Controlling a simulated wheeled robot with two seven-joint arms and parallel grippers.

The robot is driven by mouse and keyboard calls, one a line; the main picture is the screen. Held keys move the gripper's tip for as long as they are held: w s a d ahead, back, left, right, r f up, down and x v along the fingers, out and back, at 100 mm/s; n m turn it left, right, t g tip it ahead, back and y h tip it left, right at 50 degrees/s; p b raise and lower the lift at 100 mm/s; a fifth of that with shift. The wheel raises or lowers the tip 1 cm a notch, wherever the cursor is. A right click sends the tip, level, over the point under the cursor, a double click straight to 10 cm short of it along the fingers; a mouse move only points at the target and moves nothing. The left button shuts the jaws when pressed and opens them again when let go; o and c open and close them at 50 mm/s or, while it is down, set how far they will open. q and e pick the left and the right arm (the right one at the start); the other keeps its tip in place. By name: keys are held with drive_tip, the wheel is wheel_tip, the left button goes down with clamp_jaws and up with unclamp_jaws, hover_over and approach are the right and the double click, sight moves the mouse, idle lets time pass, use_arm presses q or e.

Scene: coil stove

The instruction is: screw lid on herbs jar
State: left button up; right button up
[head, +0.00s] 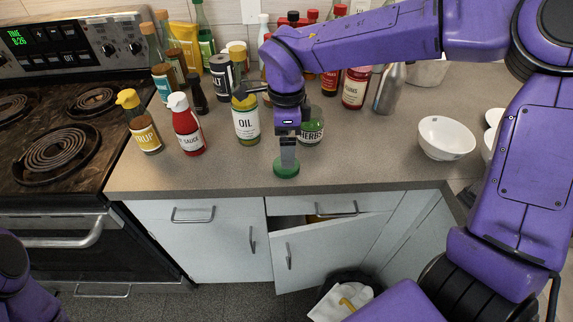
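The herbs jar (312,128) is a green glass jar with a white label, standing upright on the counter. Its upper left part is partly hidden by my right arm. A round green lid (286,169) is at the counter's front edge, in front of the jar and a little left of it. My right gripper (288,158) points down with its fingertips at the lid's top. The fingers are seen edge-on, so I cannot tell whether they are closed on the lid, or whether it rests on the counter. My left gripper is out of view.
The oil jar (246,120) stands close left of my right gripper. Red sauce (187,125) and syrup (139,123) bottles stand further left, near the stove (60,155). Several bottles crowd the back. A white bowl (446,138) is at right. The front counter strip is mostly clear.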

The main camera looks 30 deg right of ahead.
drive_tip(key=f, duration=0.2)
drive_tip(key=shift+w+f, duration=0.25)
drive_tip(key=shift+f, duration=0.05)
drive_tip(key=shift+s+r, duration=0.1)
drive_tip(key=f, duration=0.3)
drive_tip(key=f+p, duration=0.1)
drive_tip(key=f, duration=0.1)
drive_tip(key=shift+w+d+f, duration=0.1)
drive_tip(key=shift+w+d, duration=0.15)
drive_tip(key=shift+w, duration=0.1)
drive_tip(key=c, duration=1.1)
